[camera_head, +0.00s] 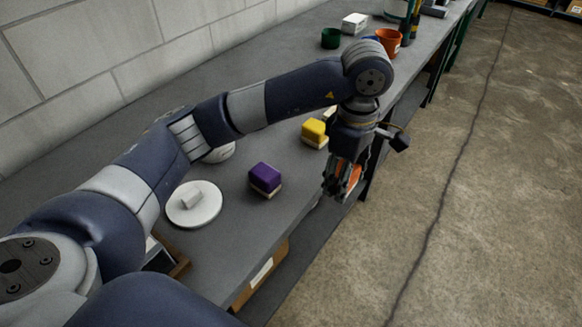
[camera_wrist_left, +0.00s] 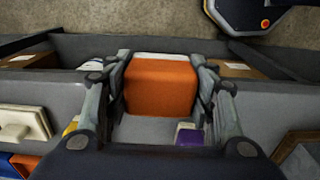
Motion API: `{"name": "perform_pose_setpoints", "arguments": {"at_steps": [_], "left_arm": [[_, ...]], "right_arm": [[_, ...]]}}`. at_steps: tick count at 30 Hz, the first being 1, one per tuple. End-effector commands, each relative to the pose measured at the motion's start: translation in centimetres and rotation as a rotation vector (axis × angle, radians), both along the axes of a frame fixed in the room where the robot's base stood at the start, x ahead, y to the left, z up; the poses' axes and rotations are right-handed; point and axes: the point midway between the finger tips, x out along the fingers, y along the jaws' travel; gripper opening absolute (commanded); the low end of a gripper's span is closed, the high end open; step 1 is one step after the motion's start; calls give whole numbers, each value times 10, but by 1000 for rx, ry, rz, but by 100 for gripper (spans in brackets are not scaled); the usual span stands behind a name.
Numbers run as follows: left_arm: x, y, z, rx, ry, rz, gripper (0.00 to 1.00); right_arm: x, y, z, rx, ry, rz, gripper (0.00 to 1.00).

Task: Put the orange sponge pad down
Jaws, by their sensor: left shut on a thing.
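The orange sponge pad (camera_head: 353,178) is held in my left gripper (camera_head: 340,188), at the front edge of the grey workbench (camera_head: 225,235). In the left wrist view the orange sponge pad (camera_wrist_left: 160,88) sits between both fingers, with a pale layer along its far side. The fingers touch or nearly hide its two sides. Its underside is hidden, and I cannot tell its height above the bench. In the head view the fingers cover most of it. My right gripper is not in view.
A purple block (camera_head: 265,177) and a yellow block (camera_head: 314,131) stand on the bench, left of the gripper. A white plate (camera_head: 180,215) holds a small pale block. Green (camera_head: 331,39) and orange (camera_head: 389,41) containers stand farther back. Bare bench lies between the purple block and the front edge.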

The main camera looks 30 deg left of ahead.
Motion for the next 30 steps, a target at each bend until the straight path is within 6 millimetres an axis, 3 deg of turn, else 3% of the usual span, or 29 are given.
{"name": "perform_pose_setpoints", "arguments": {"at_steps": [5,18,24,30], "left_arm": [[10,25,-1,4,4,30,32],[49,130,-11,2,3,25,32],[57,148,-15,1,1,20,32],[56,149,-31,1,6,18,32]], "right_arm": [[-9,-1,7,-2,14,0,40],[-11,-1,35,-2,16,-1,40],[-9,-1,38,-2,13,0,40],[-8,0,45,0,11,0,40]]}}
